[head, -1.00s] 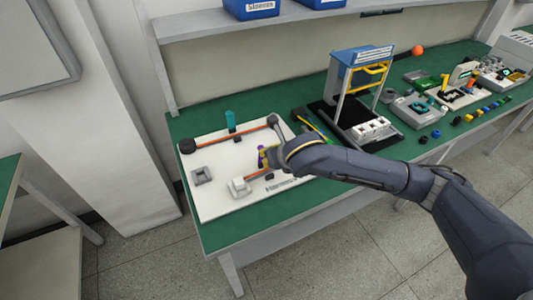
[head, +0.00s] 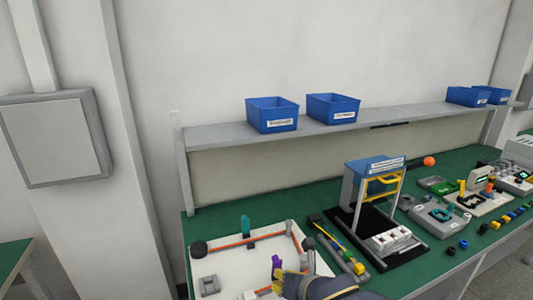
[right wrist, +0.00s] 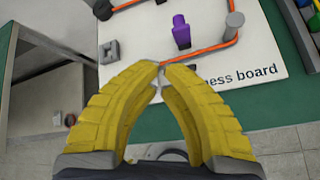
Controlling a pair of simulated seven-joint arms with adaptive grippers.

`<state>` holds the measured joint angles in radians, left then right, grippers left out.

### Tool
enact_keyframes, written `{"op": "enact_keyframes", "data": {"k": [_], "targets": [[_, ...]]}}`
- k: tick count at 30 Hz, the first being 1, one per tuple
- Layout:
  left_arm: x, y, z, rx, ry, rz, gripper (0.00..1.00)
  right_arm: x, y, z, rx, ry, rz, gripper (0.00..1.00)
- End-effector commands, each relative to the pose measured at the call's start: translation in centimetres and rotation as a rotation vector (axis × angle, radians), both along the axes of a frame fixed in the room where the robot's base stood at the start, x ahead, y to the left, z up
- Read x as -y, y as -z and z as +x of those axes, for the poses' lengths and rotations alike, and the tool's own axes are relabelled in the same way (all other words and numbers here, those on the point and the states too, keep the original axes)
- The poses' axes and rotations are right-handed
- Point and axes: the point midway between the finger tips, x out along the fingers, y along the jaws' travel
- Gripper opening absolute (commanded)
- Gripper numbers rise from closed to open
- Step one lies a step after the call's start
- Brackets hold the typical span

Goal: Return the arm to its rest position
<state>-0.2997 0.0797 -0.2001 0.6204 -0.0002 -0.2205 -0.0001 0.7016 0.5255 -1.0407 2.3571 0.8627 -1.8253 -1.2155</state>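My right arm (head: 335,289) comes in at the bottom of the head view, and its gripper is over the front of the white harness board (head: 222,262). In the right wrist view the yellow fingers of my right gripper (right wrist: 161,67) arch together with their tips meeting and nothing between them. A purple clip (right wrist: 181,32) stands on the board beyond the fingertips, apart from them, beside the orange cable (right wrist: 212,47). The cable (head: 240,241) also runs across the board in the head view. My left gripper is not in view.
A blue-topped stand (head: 374,166) on a black base is right of the board. A narrow tray of tools (head: 335,247) lies between them. Blue bins (head: 272,114) sit on the shelf above. Small parts and devices fill the green table's right side.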

Motion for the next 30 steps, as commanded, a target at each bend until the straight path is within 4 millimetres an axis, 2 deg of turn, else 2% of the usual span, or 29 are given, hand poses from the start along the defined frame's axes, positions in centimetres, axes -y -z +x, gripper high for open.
{"op": "enact_keyframes", "data": {"k": [3, 7, 14, 23, 30], "targets": [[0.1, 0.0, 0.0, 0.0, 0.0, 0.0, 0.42, -0.4, 1.1, -1.0, -0.055, 0.124, 0.167, 0.0], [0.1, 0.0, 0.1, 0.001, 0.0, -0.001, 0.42, 0.0, 2.1, -1.7, -0.109, 0.276, 0.342, 0.0], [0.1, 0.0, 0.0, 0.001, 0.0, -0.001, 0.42, 2.6, 4.6, -3.3, -0.198, 0.579, 0.62, 0.0], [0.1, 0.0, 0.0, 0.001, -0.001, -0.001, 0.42, 9.0, 9.4, -6.9, -0.268, 1.032, 0.922, 0.0], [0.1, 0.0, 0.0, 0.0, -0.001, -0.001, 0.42, 16.0, 13.9, -12.2, -0.244, 1.418, 1.091, 0.0]]}}
